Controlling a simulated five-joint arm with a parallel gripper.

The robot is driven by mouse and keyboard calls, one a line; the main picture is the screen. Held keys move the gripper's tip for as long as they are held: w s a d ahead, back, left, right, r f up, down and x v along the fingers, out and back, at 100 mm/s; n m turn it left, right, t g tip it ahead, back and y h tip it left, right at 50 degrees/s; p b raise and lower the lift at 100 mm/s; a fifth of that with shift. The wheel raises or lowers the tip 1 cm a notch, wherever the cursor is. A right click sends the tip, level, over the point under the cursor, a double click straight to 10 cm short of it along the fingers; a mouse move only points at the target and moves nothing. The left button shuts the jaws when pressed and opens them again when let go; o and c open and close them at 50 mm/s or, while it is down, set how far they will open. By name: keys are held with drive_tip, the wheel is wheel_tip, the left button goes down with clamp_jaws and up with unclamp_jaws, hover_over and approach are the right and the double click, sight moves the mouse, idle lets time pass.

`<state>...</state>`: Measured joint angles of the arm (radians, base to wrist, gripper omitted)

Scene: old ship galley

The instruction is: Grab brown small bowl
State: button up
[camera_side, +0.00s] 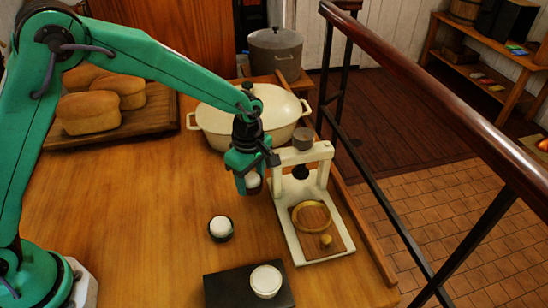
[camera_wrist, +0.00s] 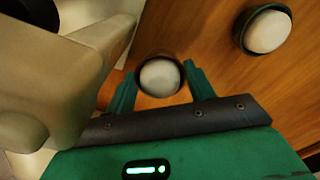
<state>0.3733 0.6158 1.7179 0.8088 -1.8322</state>
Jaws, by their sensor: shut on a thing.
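My gripper (camera_side: 247,184) is shut on a small dark brown bowl with a white, rounded filling (camera_wrist: 160,78). In the wrist view the bowl sits between the two green fingers. In the side view only its white part (camera_side: 253,180) shows, the rest hidden by the gripper. A like small dark bowl with white filling (camera_side: 220,228) stands on the table in front of my gripper; it also shows at the upper right of the wrist view (camera_wrist: 265,30). A wider yellow-brown bowl or ring (camera_side: 311,205) lies on the white press stand, right of my gripper.
The white press (camera_side: 291,243) stands close at right, its upright beside my gripper. A large cream pot (camera_side: 275,112) is behind. A black slab (camera_side: 226,289) bears a white cup (camera_side: 266,281). Bread loaves (camera_side: 88,112) lie on a board at left. The table's middle left is clear.

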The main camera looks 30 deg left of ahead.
wheel_tip(320, 180, up, 15)
drive_tip(key=shift+r, duration=0.15)
idle(0.4)
drive_tip(key=shift+r, duration=0.15)
idle(0.3)
